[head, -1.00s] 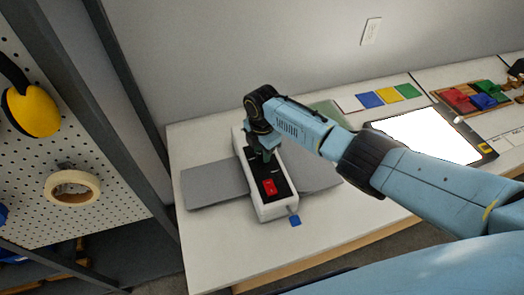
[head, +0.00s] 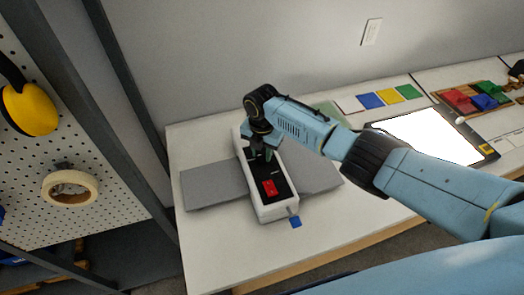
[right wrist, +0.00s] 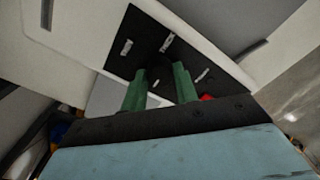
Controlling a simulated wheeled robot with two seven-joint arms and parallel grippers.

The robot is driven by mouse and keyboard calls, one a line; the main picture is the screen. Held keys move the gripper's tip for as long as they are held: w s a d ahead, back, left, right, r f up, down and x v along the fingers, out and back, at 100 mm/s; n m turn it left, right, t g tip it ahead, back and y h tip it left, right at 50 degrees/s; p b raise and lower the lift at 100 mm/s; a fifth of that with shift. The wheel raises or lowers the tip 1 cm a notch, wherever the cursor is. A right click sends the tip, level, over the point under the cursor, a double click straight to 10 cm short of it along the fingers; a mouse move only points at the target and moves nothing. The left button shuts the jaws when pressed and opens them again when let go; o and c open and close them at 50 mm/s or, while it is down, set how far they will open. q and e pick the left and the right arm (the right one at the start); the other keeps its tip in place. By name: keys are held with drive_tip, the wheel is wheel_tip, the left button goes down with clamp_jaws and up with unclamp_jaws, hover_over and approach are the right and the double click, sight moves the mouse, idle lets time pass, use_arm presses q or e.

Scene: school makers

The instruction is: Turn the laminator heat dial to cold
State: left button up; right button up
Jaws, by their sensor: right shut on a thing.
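The laminator (head: 276,206) is a white, narrow machine with a black top panel and a red switch (head: 269,188) near its front end. Grey flaps spread out on both sides of it. My right gripper (head: 262,156) points down onto the black panel, behind the red switch. In the right wrist view its two green fingers (right wrist: 161,88) are shut on the dark heat dial (right wrist: 158,75), which they mostly hide. Pale marks show on the panel around the dial. The dial's pointer direction cannot be made out. My left gripper is not in view.
The white table (head: 222,248) has free room in front of the laminator. A blue tab (head: 295,221) sticks out at the laminator's front corner. Coloured cards (head: 385,96) and a bright light pad (head: 425,135) lie to the right. A pegboard with tape (head: 70,188) stands at left.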

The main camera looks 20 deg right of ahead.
sight(262, 154)
drive_tip(key=shift+a, duration=0.1)
drive_tip(key=o, duration=1)
drive_tip(key=shift+c, duration=0.2)
wheel_tip(262, 154, up, 14)
drive_tip(key=shift+f+p, duration=0.25)
drive_tip(key=shift+p, duration=0.05)
